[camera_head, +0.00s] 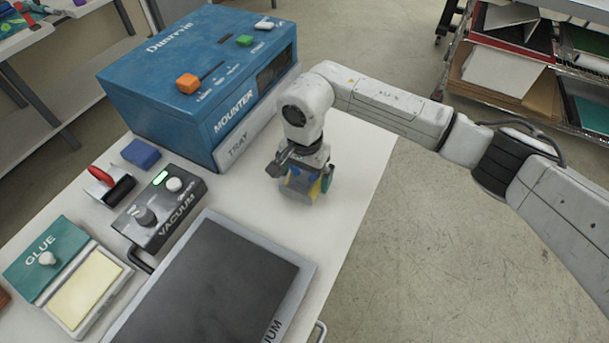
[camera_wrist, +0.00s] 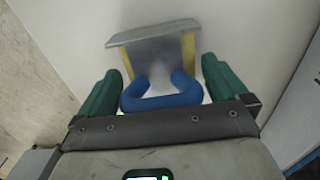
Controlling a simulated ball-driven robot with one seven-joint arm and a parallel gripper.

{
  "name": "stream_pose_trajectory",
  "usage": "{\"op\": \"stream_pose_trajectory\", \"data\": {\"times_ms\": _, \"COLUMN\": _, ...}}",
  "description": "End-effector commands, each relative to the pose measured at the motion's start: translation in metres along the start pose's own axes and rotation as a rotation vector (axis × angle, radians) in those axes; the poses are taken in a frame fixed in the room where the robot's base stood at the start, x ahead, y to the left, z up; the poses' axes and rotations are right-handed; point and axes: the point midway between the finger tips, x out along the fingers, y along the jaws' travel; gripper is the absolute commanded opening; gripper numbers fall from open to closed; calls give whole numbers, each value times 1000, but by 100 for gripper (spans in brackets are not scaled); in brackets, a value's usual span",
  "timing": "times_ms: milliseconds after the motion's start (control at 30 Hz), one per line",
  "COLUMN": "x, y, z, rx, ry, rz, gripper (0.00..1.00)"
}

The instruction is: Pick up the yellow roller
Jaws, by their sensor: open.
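The yellow roller (camera_head: 315,190) is below my gripper on the white table, partly hidden by the jaws in the head view. In the wrist view the only piece between the jaws has a bent blue handle (camera_wrist: 160,101), a grey body (camera_wrist: 153,57) and yellow sides; I take it to be this roller. My gripper (camera_head: 306,184) points down over it with its green finger pads apart. In the wrist view the open jaws (camera_wrist: 162,75) stand on either side of the blue handle, with gaps visible.
The blue mounter box (camera_head: 160,95) stands close behind and left of my gripper. The vacuum control box (camera_head: 160,212), a red-handled tool (camera_head: 108,182), a blue block (camera_head: 140,153), a glue pad (camera_head: 85,290) and a dark vacuum plate (camera_head: 220,285) are to the left and front. The table's right edge is near.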

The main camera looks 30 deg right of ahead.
Motion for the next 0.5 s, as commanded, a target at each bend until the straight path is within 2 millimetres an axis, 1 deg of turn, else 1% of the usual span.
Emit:
{"op": "stream_pose_trajectory", "data": {"times_ms": 200, "x": 1, "y": 0, "z": 0, "rx": 0, "ry": 1, "rz": -1, "gripper": 100}}
{"op": "stream_pose_trajectory", "data": {"times_ms": 267, "x": 1, "y": 0, "z": 0, "rx": 0, "ry": 1, "rz": -1, "gripper": 95}}
{"op": "stream_pose_trajectory", "data": {"times_ms": 500, "x": 1, "y": 0, "z": 0, "rx": 0, "ry": 0, "rz": -1, "gripper": 72}}
